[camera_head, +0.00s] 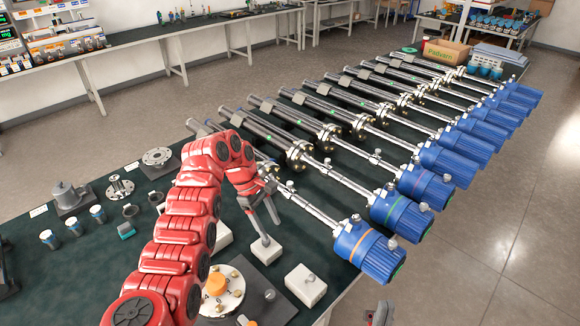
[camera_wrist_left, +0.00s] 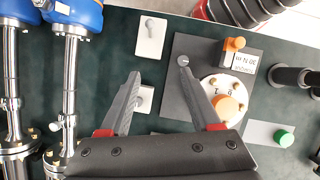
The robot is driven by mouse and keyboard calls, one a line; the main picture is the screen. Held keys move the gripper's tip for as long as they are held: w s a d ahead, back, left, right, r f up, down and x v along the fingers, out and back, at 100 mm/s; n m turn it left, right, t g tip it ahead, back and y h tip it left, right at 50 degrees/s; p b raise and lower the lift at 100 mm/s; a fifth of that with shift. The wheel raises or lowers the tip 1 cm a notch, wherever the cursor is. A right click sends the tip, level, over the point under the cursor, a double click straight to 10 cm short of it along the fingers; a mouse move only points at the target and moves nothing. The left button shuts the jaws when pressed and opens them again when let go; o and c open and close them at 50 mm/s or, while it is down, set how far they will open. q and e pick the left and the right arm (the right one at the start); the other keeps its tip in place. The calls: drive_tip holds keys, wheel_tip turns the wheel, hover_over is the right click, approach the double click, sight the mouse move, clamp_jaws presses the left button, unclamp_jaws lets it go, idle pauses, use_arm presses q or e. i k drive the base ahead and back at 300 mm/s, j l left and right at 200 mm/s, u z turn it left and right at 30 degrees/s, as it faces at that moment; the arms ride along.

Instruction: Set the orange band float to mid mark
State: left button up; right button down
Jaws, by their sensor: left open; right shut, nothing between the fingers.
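The nearest blue transmitter head (camera_head: 368,254) has an orange band around it, at the front end of the row. Its metal tube (camera_head: 308,206) runs back to the left, partly behind my left arm. My left gripper (camera_head: 272,231) is open and empty, left of this tube and above small white blocks. In the left wrist view its spread fingers (camera_wrist_left: 160,66) point towards a white block (camera_wrist_left: 151,38) and a dark plate. My right gripper (camera_head: 380,314) shows only in part at the bottom edge, shut and empty. The float itself cannot be made out.
A round white dial (camera_head: 217,293) with an orange knob sits on a dark plate. White blocks (camera_head: 306,286) stand near the table's front edge. Several blue-headed transmitters lie side by side behind. Flanges (camera_head: 157,157) and small jars (camera_head: 50,239) stand at the left.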

sight(289, 191)
drive_tip(key=i, duration=1.25)
